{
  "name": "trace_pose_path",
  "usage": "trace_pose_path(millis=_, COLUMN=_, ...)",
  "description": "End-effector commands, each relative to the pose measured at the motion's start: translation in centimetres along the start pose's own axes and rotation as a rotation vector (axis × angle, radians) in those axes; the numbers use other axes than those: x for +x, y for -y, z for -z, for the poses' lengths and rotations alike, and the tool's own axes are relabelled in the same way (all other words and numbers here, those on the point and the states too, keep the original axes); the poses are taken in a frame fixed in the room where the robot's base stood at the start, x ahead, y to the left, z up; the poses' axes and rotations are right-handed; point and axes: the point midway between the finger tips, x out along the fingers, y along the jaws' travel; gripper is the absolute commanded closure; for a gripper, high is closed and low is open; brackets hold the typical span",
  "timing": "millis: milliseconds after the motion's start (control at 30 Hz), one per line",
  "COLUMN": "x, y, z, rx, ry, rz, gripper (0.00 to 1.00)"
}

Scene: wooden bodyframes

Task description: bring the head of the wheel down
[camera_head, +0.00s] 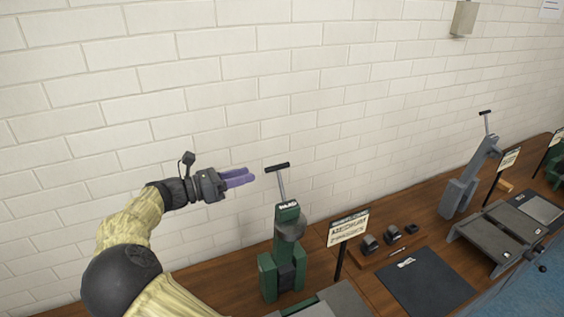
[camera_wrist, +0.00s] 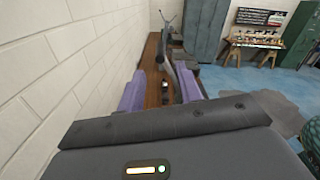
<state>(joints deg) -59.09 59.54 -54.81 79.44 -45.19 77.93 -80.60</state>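A green bench machine (camera_head: 268,275) stands upright on the wooden bench in the head view. Its head (camera_head: 287,211) carries a grey rounded part (camera_head: 291,229), which may be the wheel. A rod rises from the head to a black T-handle (camera_head: 278,167). My gripper (camera_head: 238,177) is left of the T-handle, near its height, with purple fingers pointing towards it. The fingers look apart from the handle. In the wrist view my gripper (camera_wrist: 160,88) has its fingers spread with no thing held between them. The green machine is not clearly visible there.
A second grey machine (camera_head: 459,190) with a T-handle stands further right on the bench (camera_head: 352,262). A white brick wall (camera_head: 320,80) runs behind.

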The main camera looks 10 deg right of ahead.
Motion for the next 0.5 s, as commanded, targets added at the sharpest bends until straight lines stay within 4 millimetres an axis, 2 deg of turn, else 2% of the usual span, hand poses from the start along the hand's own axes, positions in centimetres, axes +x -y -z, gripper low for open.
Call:
trace_pose_path(millis=33, x=1.0, y=0.1, z=-0.3, rx=-0.002, ry=0.001, rz=0.004, gripper=0.65)
trace_pose_path(millis=500, x=9.2, y=0.2, z=-0.3, rx=-0.002, ry=0.0, rz=0.003, gripper=0.65)
